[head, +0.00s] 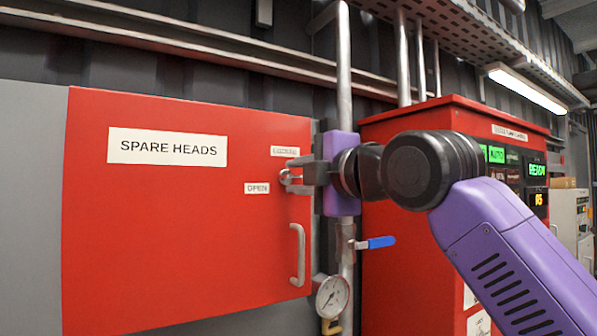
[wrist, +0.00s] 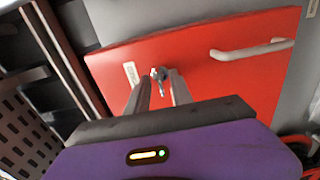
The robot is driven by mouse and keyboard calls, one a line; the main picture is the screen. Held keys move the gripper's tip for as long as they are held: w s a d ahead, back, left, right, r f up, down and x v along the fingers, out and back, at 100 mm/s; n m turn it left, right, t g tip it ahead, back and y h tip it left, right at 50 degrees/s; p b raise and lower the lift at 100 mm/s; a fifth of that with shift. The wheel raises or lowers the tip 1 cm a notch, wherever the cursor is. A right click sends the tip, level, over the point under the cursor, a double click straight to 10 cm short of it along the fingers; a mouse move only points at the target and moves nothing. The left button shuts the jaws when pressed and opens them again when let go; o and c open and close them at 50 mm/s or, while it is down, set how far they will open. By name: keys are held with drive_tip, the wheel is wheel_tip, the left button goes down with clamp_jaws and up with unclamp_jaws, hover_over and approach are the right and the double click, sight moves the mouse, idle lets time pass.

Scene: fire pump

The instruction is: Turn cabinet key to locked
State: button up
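The red cabinet (head: 190,240) marked SPARE HEADS has its door closed in the head view. A small metal key (head: 287,178) sits in the lock near the door's right edge. It also shows in the wrist view (wrist: 158,76). One label (head: 285,151), too blurred to read surely, is above the key, and an OPEN label (head: 257,188) is at its lower left. My gripper (head: 297,175) is at the key, its fingers apart on either side of it. The wrist view shows a gap between the fingers (wrist: 160,84). Contact with the key is unclear.
A grey door handle (head: 298,255) is below the key. A pressure gauge (head: 332,296), a blue-handled valve (head: 375,242) and a vertical pipe (head: 344,70) stand close at the right. A red control panel (head: 450,113) is behind my arm.

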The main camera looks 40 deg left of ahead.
drive_tip(key=shift+w+a, duration=0.1)
drive_tip(key=shift+a, duration=0.05)
clamp_jaws()
drive_tip(key=shift+m, duration=0.3)
drive_tip(key=m+p, duration=0.2)
drive_tip(key=shift+r+m, duration=0.1)
drive_tip(key=shift+m, duration=0.2)
drive_tip(key=m+p, duration=0.2)
drive_tip(key=m, duration=0.2)
drive_tip(key=m+p, duration=0.2)
drive_tip(key=m, duration=0.3)
drive_tip(key=shift+m, duration=0.4)
drive_tip(key=shift+f+m+p, duration=0.2)
drive_tip(key=shift+m+p, duration=0.85)
drive_tip(key=shift+m, duration=1.45)
